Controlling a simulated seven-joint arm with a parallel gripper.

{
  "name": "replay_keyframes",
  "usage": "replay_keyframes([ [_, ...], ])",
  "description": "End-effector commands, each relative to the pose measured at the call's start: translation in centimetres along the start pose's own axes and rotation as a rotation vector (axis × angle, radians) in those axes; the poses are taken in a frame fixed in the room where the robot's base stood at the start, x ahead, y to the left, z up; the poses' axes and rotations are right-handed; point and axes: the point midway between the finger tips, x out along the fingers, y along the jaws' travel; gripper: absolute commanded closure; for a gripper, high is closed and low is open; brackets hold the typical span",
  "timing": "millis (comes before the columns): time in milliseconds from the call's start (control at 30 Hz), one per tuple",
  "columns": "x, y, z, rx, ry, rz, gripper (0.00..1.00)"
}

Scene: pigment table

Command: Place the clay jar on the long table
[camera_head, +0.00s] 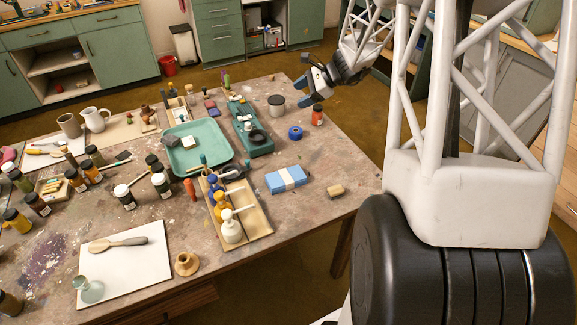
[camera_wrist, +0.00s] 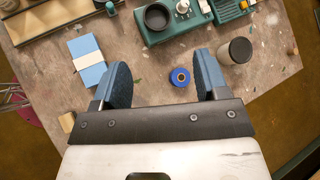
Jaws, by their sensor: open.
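My gripper (camera_head: 303,80) is open and empty above the far right part of the long table (camera_head: 310,222). In the wrist view its two blue fingers are spread (camera_wrist: 162,62), with the paint-spotted tabletop (camera_wrist: 145,80) below. A grey jar with a dark rim (camera_head: 277,106) stands on the table near the gripper; in the wrist view it lies beyond the right finger (camera_wrist: 237,50). A small tan round pot (camera_head: 187,264) stands at the table's front. I cannot tell which is the clay jar.
A blue tape roll (camera_head: 295,132) and an orange bottle (camera_head: 317,116) are near the gripper. A blue package (camera_head: 286,179) lies farther forward. A green tray (camera_head: 170,136), wooden rack (camera_head: 258,222) and several bottles crowd the left and middle. The table's right corner has bare room.

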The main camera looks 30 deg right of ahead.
Motion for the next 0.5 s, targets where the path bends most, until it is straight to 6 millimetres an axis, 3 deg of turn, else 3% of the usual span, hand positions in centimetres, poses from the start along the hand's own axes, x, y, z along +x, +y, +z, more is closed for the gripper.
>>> replay_keyframes([
  [33,0.1,1.0,2.0,-0.053,0.014,0.028,0.32],
  [200,0.0,4.5,7.3,-0.227,0.067,0.121,0.32],
  [500,-0.7,11.5,15.1,-0.54,0.152,0.279,0.32],
])
